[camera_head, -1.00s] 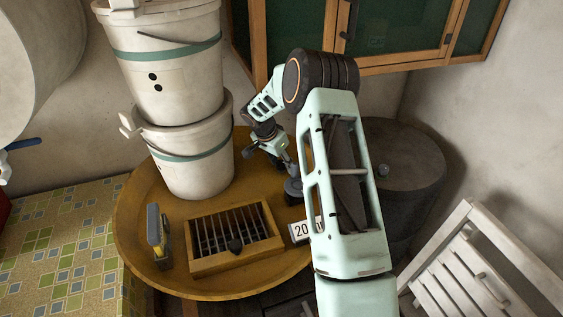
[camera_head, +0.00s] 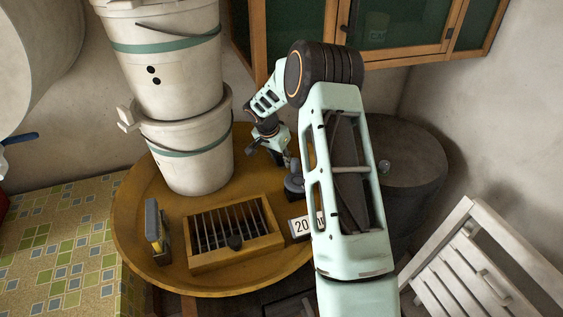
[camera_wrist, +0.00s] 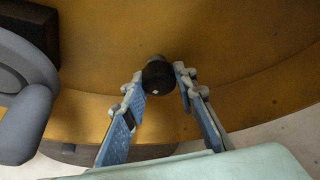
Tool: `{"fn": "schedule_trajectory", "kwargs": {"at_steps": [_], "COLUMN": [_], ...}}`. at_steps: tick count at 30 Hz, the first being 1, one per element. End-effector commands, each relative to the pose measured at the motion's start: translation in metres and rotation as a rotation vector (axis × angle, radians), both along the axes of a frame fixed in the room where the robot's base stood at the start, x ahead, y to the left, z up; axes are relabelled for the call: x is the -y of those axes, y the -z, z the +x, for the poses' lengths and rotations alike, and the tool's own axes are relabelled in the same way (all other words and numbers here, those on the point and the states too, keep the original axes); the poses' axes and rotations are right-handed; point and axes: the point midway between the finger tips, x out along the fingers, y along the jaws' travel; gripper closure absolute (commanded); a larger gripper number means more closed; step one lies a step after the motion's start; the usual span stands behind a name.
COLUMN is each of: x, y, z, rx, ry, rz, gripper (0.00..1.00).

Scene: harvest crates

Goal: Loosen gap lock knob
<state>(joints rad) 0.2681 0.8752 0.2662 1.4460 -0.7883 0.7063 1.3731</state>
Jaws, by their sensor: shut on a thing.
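In the wrist view, a black rounded knob (camera_wrist: 158,76) with a small pale mark sits between my fingertips. My gripper (camera_wrist: 160,84) is shut on it from both sides, above the ochre round tabletop. In the head view, my gripper (camera_head: 289,163) points down at the right part of the table, beside a dark grey rounded thing (camera_head: 293,185). The held knob cannot be made out clearly there.
A round ochre table (camera_head: 135,215) carries two stacked white buckets (camera_head: 185,155) and a grey-yellow block (camera_head: 155,230). A number card (camera_head: 301,227) is partly behind my arm. A grey ringed thing (camera_wrist: 22,115) is left in the wrist view. A white slatted chair (camera_head: 485,265) is at right.

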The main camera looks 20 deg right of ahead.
Motion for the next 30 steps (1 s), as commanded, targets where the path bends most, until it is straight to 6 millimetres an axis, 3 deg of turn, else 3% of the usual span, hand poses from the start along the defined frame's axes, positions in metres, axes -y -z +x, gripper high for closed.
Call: {"fn": "schedule_trajectory", "kwargs": {"at_steps": [12, 25, 26, 30], "x": [-0.0008, -0.0013, -0.0013, -0.0012], "y": [0.0012, 0.0007, 0.0007, 0.0005], "z": [0.0005, 0.0004, 0.0004, 0.0005], "rx": [0.002, 0.001, 0.001, 0.001], "ry": [-0.275, -0.307, -0.307, -0.307], "rz": [0.002, 0.0, 0.001, 0.0], "gripper": [0.98, 0.98, 0.71, 0.56]}}
